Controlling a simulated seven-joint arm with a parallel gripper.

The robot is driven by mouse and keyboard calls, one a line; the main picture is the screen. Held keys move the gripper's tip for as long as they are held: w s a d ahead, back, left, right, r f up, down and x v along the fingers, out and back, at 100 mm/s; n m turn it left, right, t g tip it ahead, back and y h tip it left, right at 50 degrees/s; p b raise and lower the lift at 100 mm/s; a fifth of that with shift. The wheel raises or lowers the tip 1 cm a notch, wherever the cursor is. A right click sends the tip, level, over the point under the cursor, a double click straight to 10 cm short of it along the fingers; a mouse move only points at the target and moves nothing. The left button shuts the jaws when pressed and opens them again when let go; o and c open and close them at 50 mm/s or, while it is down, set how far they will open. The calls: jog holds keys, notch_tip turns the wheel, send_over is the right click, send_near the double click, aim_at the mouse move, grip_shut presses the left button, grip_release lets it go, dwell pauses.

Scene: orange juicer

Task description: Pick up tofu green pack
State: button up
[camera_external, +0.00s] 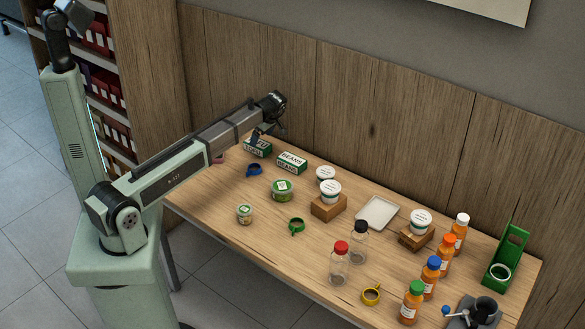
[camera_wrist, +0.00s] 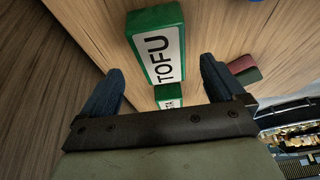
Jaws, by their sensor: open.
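The tofu green pack (camera_wrist: 156,44) is a green box with a white label reading TOFU. In the wrist view it lies ahead of my gripper (camera_wrist: 162,88), between the lines of its two blue fingers. The fingers are spread wide and apart from the pack. In the external view the tofu pack (camera_external: 258,148) sits at the table's far left end by the wall. My gripper (camera_external: 262,134) hangs just above it and partly hides it. The exact gap between fingers and pack cannot be told.
A green and white beans pack (camera_external: 292,162) lies right of the tofu. A blue ring-like item (camera_external: 254,170) lies in front. The wooden wall (camera_external: 300,90) stands close behind. Jars, bottles and a white tray (camera_external: 378,213) fill the table (camera_external: 230,215) further right.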

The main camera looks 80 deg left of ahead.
jog(key=shift+s+x, duration=0.2)
jog(key=shift+x, duration=1.95)
jog(key=shift+s+a+f, duration=0.15)
jog(key=shift+a+f, duration=0.05)
jog(key=shift+f, duration=0.25)
jog(key=shift+f, duration=0.2)
jog(key=shift+c, duration=0.3)
jog(key=c, duration=1.1)
